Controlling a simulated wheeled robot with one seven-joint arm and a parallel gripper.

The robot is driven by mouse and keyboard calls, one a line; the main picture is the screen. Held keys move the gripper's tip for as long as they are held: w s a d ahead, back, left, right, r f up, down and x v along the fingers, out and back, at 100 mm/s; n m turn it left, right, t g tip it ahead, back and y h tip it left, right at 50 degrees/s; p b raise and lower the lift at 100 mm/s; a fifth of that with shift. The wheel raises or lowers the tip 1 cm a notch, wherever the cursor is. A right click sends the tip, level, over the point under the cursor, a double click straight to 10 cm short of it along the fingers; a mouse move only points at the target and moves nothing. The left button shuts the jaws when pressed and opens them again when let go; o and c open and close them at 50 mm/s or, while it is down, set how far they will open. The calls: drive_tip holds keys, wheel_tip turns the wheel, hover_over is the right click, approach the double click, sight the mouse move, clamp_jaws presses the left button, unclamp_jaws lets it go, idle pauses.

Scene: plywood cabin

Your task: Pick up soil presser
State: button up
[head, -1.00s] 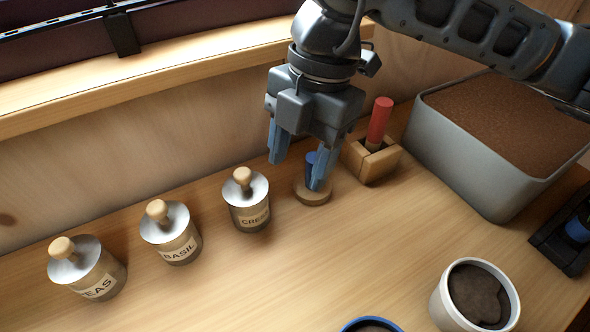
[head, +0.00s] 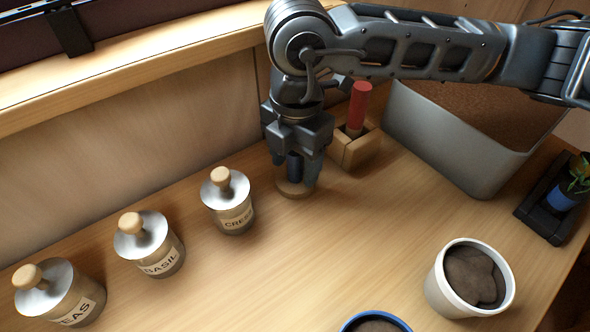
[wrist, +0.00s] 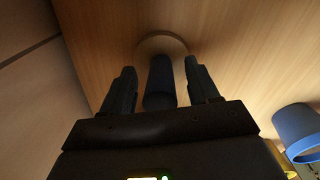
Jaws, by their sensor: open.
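The soil presser (head: 293,188) stands upright on the bench, a round wooden disc with a dark blue handle. In the wrist view its handle (wrist: 160,82) sits between my two fingers, with a visible gap on each side. The edge of its wooden disc shows beyond the handle. My gripper (head: 294,180) is open, pointing down around the handle, with the fingertips low near the disc. The fingers partly hide the handle in the head view.
A wooden block holder (head: 357,148) with a red-handled tool (head: 359,108) stands close right of my gripper. Labelled tins (head: 228,202) stand to the left. A grey soil bin (head: 440,140) is behind right. A white pot (head: 468,280) is in front. The bench between is clear.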

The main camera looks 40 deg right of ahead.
clamp_jaws()
idle(0.6)
drive_tip(key=shift+r, duration=0.45)
drive_tip(key=r, duration=0.3)
drive_tip(key=shift+s+d+r, duration=0.15)
drive_tip(key=shift+d+r, duration=0.1)
drive_tip(key=shift+d, duration=0.05)
drive_tip(key=s+d+r+b, duration=0.1)
drive_tip(key=s+d+r, duration=0.5)
drive_tip(key=s+d, duration=0.1)
drive_tip(key=shift+d+r+b, duration=0.3)
drive_tip(key=shift+d+b, duration=0.05)
drive_tip(key=shift+d, duration=0.4)
